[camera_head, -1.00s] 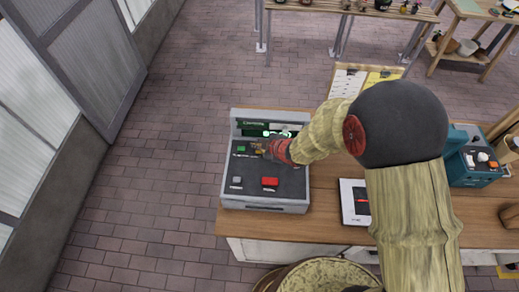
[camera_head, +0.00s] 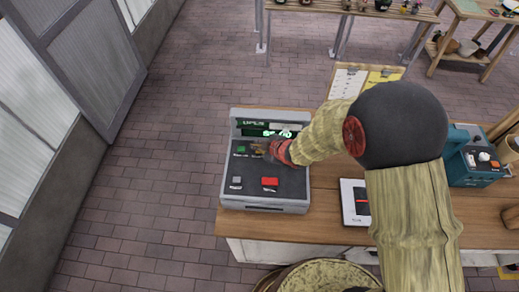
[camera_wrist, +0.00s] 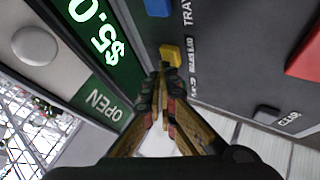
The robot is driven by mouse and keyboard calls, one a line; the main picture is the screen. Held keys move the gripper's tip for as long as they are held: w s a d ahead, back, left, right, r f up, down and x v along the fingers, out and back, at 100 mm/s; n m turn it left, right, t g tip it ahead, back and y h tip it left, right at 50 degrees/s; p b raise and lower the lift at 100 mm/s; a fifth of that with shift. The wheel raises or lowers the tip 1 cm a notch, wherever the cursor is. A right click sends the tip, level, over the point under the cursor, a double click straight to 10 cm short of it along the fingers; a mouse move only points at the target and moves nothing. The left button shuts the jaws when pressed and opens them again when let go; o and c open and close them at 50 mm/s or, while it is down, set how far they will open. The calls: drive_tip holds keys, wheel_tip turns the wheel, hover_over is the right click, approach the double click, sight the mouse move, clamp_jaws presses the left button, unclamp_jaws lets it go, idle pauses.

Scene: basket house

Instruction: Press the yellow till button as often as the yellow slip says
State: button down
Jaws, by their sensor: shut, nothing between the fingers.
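The grey till (camera_head: 230,190) stands on the wooden counter, with its dark key panel facing up. The yellow till button (camera_wrist: 171,56) shows in the wrist view, just beyond my fingertips; in the head view my gripper hides most of it. My gripper (camera_wrist: 160,82) is shut and empty, pointing at the button. I cannot tell whether the tips touch it. My gripper (camera_head: 260,150) also shows over the upper part of the panel in the head view. The yellow slip (camera_head: 384,77) is on a board behind the counter; its writing is too small to read.
A green display (camera_wrist: 104,38) reads "OPEN" and a price, partly cut off. Blue (camera_wrist: 158,7), red (camera_wrist: 306,54) and grey "CLEAR" (camera_wrist: 267,114) buttons lie around. A green button (camera_head: 241,150) is left of my gripper. A white card reader (camera_head: 355,203) and teal machine (camera_head: 475,163) stand right.

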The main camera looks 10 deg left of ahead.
drive_tip(key=shift+f+b, duration=0.45)
drive_tip(key=shift+f, duration=0.1)
idle(0.4)
drive_tip(key=shift+r, duration=0.1)
drive_tip(key=shift+r+p, duration=0.75)
drive_tip(key=shift+r, duration=0.1)
wheel_tip(320, 180, up, 5)
drive_tip(key=p, duration=0.4)
idle(0.9)
